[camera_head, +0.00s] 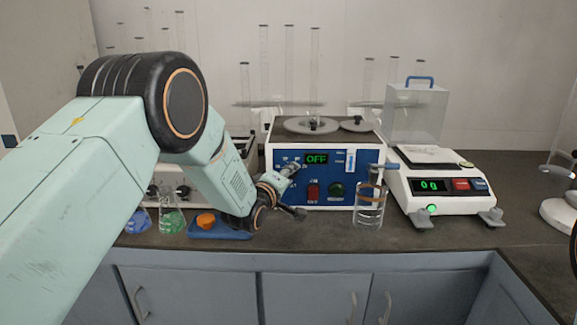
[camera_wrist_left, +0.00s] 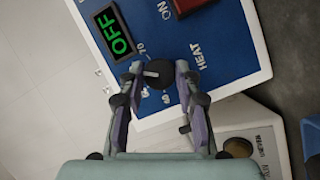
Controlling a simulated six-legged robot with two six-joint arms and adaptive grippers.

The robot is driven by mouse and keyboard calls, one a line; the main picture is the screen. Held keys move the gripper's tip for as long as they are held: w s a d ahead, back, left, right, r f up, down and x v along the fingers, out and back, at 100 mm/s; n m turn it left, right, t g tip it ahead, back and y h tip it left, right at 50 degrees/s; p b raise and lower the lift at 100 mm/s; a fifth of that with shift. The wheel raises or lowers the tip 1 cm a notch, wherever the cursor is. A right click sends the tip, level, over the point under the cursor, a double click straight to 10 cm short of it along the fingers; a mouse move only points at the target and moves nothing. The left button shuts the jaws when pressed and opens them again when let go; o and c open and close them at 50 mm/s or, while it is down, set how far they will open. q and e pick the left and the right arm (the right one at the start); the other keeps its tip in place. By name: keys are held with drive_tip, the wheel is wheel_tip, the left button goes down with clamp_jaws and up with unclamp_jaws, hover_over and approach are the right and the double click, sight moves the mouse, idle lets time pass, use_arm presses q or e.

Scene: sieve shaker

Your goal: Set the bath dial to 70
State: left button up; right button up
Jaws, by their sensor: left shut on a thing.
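The bath (camera_head: 350,165) is a white box with a blue front panel and a dark top with round grey lids. Its green display (camera_head: 317,158) reads OFF, and so does the display in the left wrist view (camera_wrist_left: 115,32). The dial (camera_wrist_left: 158,72) is a small black knob with white scale marks around it, including a 70 at its upper left. My left gripper (camera_head: 293,170) is at the left part of the panel. In the left wrist view its fingers (camera_wrist_left: 159,75) are closed on both sides of the dial. The dial's pointer cannot be made out. My right gripper is out of view.
A red switch (camera_head: 314,191) and a green button (camera_head: 337,189) sit right of my gripper. A glass beaker (camera_head: 369,208) stands before the bath's right end. A balance (camera_head: 445,190) is further right. Flasks (camera_head: 172,220) and a blue tray (camera_head: 222,233) are at left.

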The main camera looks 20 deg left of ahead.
use_arm(q)
drive_tip(key=shift+d+r+m+g+y+p, duration=0.15)
drive_tip(key=shift+m+g+y+p, duration=0.5)
drive_tip(key=shift+m+p, duration=0.75)
drive_tip(key=shift+r+m+g+y+p, duration=0.15)
drive_tip(key=shift+m+g+y+p, duration=0.5)
drive_tip(key=shift+m+p, duration=0.75)
drive_tip(key=shift+w+m, duration=0.1)
drive_tip(key=shift+m, duration=0.4)
drive_tip(key=o, duration=1.1)
drive_tip(key=shift+f, duration=0.1)
drive_tip(key=v, duration=1.2)
